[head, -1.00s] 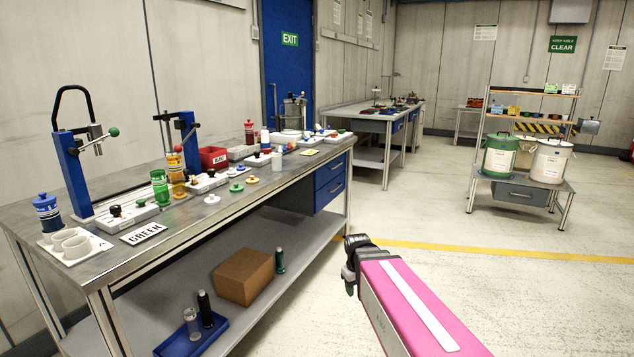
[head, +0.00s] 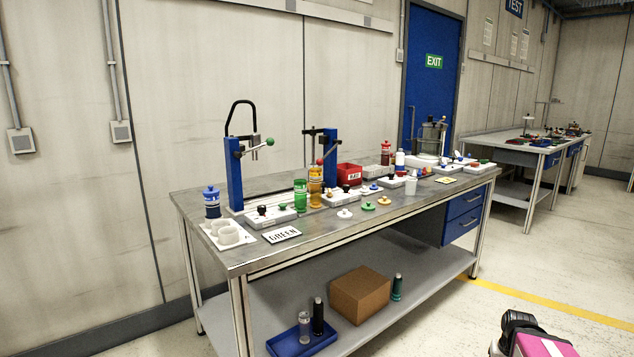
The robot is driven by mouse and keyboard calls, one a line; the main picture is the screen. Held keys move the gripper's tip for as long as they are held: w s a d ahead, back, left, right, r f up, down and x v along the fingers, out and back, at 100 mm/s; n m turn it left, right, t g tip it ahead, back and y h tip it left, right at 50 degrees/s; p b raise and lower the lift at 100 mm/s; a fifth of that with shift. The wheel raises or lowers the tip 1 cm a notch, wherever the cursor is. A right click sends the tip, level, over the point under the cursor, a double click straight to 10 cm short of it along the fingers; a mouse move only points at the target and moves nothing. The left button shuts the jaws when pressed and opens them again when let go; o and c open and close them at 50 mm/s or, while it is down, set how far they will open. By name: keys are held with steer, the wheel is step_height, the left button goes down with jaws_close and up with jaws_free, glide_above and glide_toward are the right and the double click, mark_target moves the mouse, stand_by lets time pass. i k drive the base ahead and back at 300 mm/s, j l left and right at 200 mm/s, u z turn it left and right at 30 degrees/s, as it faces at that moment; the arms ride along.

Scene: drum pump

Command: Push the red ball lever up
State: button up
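The red ball lever (head: 320,162) is on the second blue post stand (head: 330,150), towards the middle of the near workbench against the wall. Its red ball sits at the lower end of a thin rod, left of the post. The first blue post stand (head: 235,175), further left, carries a similar lever with a green ball (head: 270,142). The dark end of my arm (head: 518,325) shows at the bottom right, on a pink link, well away from the levers. Its fingers cannot be made out.
The workbench (head: 265,262) carries bottles, a red bin (head: 349,174), white bases with knobs and a GREEN sign (head: 282,235). Its lower shelf holds a brown box (head: 362,294) and a blue tray (head: 300,340). The floor to the right is clear.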

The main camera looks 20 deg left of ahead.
mark_target(319, 161)
steer(key=u, duration=1.3)
steer(key=i+l, duration=0.1)
steer(key=l, duration=0.4)
steer(key=i+l+u, duration=0.1)
steer(key=l, duration=0.4)
